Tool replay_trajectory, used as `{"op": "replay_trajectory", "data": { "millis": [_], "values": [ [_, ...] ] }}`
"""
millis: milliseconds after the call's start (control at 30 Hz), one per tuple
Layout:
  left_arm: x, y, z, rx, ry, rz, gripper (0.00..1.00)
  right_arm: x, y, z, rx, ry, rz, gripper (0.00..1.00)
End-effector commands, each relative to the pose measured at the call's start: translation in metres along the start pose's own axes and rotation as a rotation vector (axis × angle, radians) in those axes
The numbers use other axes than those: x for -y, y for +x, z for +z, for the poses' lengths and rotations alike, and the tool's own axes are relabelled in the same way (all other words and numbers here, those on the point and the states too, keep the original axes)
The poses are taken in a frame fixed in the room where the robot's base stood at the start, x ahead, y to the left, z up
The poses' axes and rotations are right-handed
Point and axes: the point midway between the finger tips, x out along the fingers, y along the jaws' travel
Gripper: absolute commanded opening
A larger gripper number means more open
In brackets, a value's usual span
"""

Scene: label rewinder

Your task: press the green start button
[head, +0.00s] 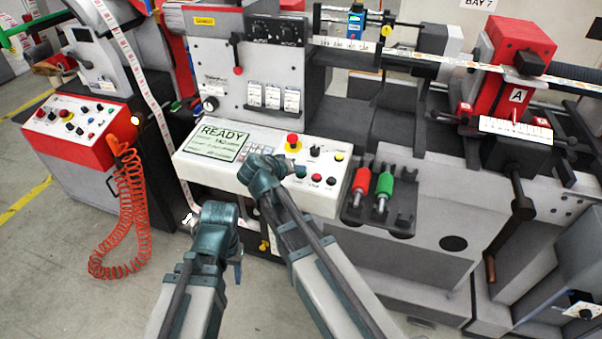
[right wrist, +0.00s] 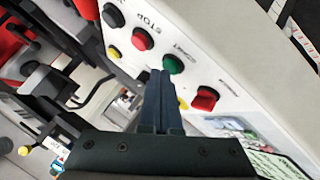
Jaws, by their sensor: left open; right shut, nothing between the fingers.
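The green start button (right wrist: 173,64) is on the pale control panel (right wrist: 225,50), between a red button (right wrist: 142,39) marked STOP and a red square button (right wrist: 205,98). In the head view the green button (head: 300,172) sits in the lower row. My right gripper (right wrist: 160,74) is shut and empty. In the wrist view its fingertips appear right beside the green button; I cannot tell whether they touch it. It also shows at the panel in the head view (head: 288,167), partly hidden by its wrist. My left gripper (head: 190,220) is open, low and left of the panel.
A screen (head: 220,143) on the panel reads READY. A red emergency knob (head: 292,141) stands above the green button. A holder (head: 400,222) with red and green handled tools is to the right. An orange coiled hose (head: 128,215) hangs at left.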

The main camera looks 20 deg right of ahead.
Motion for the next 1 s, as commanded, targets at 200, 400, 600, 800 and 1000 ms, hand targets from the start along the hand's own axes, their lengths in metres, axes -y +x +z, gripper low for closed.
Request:
{"op": "replay_trajectory", "data": {
  "millis": [200,400,600,800,1000],
  "values": [
    [0.0,0.003,0.0,0.0,0.0,0.0,0.5,0.002,0.002,0.002,0.0,0.0,0.0,0.0],
    [0.0,0.004,0.0,0.0,0.0,0.0,0.5,0.002,0.003,0.002,0.001,0.0,0.0,0.0],
    [0.0,0.004,0.0,0.0,0.0,0.0,0.5,0.002,0.003,0.002,0.001,0.0,0.0,0.0],
    [0.0,-0.002,0.0,0.0,0.0,0.0,0.5,-0.001,-0.001,-0.001,0.001,0.0,0.0,0.0],
    [0.001,-0.013,0.001,0.0,0.0,0.0,0.5,-0.007,-0.009,-0.007,0.0,0.0,0.0,0.0]
  ]
}}
